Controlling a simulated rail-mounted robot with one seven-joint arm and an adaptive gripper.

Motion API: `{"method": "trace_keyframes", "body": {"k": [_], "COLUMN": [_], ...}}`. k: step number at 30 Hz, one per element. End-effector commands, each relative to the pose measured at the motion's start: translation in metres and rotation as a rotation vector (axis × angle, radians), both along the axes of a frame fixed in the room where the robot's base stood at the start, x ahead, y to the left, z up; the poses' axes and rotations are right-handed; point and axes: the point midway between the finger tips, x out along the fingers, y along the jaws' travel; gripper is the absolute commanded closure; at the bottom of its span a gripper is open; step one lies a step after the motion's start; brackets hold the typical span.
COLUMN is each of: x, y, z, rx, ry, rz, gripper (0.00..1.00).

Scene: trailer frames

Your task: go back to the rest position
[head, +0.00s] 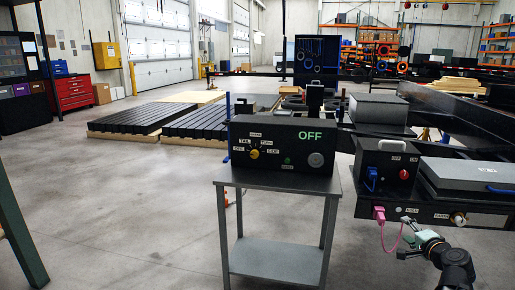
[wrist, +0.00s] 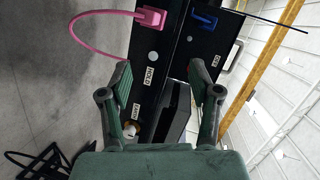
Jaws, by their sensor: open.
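My gripper (wrist: 162,92) is open and empty in the wrist view, its two green-padded fingers spread wide before a black panel (wrist: 158,52) with small white labels. In the head view my arm (head: 450,262) reaches in at the lower right, below and in front of that panel (head: 440,212). A pink plug (head: 379,214) with a pink cable sits at the panel's left end; it also shows at the top of the wrist view (wrist: 150,17). A blue plug (head: 371,175) is on the black box (head: 388,168) above.
A control box (head: 282,145) reading OFF stands on a grey metal cart (head: 277,258) to the left. A grey-lidded case (head: 470,174) sits right of the black box. Dark trailer frame rails (head: 455,115) run behind. The floor (head: 120,215) at left is clear.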

Motion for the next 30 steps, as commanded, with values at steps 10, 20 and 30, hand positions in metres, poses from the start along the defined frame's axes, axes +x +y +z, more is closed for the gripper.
{"method": "trace_keyframes", "body": {"k": [10, 20, 30], "x": [-0.030, -0.132, -0.286], "y": [0.093, 0.217, 0.311], "z": [-0.155, -0.319, -0.416], "rx": [-0.076, -0.091, -0.092], "ry": [0.413, 0.914, 1.412], "rz": [0.325, 0.758, 1.183], "gripper": [0.37, 0.37, 0.37]}}
